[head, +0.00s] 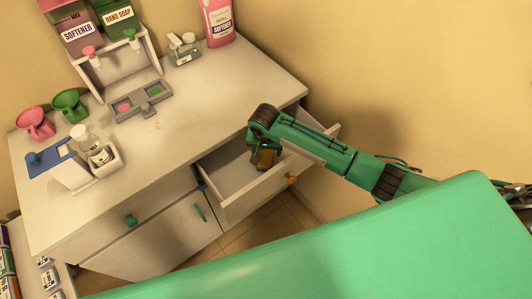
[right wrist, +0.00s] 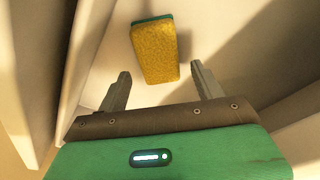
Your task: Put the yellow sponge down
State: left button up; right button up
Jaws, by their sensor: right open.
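The yellow sponge (right wrist: 153,52), with a green layer along its far edge, lies in the open drawer (head: 237,205). The sponge's near end is between and just beyond the fingertips, with gaps at both sides. In the head view the wrist hides most of the gripper. My left gripper is not in view.
The drawer's walls stand close around the right gripper. The counter (head: 190,125) above holds dispensers, a grey tray (head: 141,100), a pink bottle (head: 216,22), scoops and a white holder (head: 100,163). The counter's right part is clear.

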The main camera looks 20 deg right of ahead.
aim_at(265, 159)
notch_tip(265, 159, up, 9)
jog(key=s, duration=0.1)
jog(key=shift+a+f, duration=0.15)
jog(key=shift+a, duration=0.1)
jog(key=shift+s, duration=0.1)
